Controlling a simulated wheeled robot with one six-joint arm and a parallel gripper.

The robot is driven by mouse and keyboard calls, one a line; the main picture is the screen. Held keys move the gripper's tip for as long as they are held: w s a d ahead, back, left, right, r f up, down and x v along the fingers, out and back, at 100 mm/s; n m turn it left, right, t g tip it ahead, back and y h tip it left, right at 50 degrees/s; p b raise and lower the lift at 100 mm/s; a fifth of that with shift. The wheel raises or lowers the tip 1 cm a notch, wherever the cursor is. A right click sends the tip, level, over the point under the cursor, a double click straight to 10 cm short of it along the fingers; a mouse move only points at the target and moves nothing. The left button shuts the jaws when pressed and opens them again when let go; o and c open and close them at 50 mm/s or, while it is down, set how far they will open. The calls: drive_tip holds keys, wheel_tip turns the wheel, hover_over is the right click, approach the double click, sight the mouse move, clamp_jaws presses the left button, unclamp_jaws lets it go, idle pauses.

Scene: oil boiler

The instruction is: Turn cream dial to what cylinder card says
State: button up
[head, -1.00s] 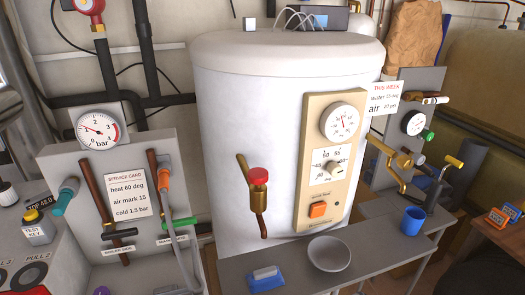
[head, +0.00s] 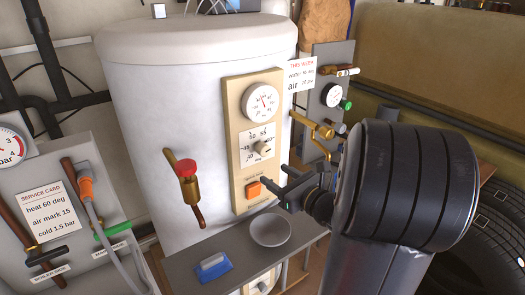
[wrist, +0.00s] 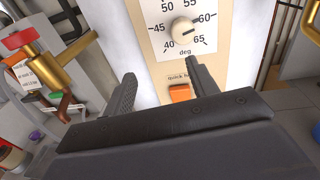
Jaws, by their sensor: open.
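The cream dial (head: 264,148) is a round knob on the cream panel (head: 240,203) of the white cylinder. In the wrist view the dial (wrist: 184,31) sits inside a scale from 40 to 65 deg, its dark mark seeming to lean towards 60. The cylinder card (head: 301,75) is headed THIS WEEK; it has a water line in deg and an air line, but the water number is too small to read surely. My gripper (head: 276,189) is open and empty, below the dial near the panel. Its fingers also show in the wrist view (wrist: 161,70), apart from the dial.
An orange button (wrist: 181,93) is below the dial and a round gauge (head: 263,103) above. A red-topped brass valve (head: 187,177) stands out at left, brass pipework (head: 315,127) at right. A bowl (head: 271,230) and blue sponge-like block (head: 213,266) rest on the shelf below.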

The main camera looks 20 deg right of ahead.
sight(266, 152)
drive_tip(key=w, duration=0.3)
drive_tip(key=w+d+m+h+p, duration=0.1)
drive_tip(key=w, duration=0.3)
drive_tip(key=w+r+m+t, duration=0.1)
drive_tip(key=w, duration=0.3)
drive_tip(key=shift+w+d, duration=0.15)
drive_tip(key=shift+d, duration=0.05)
drive_tip(key=c, duration=1)
drive_tip(key=shift+o, duration=0.2)
drive_tip(key=shift+f, duration=0.1)
drive_tip(key=shift+f+b, duration=0.1)
drive_tip(key=shift+b, duration=0.2)
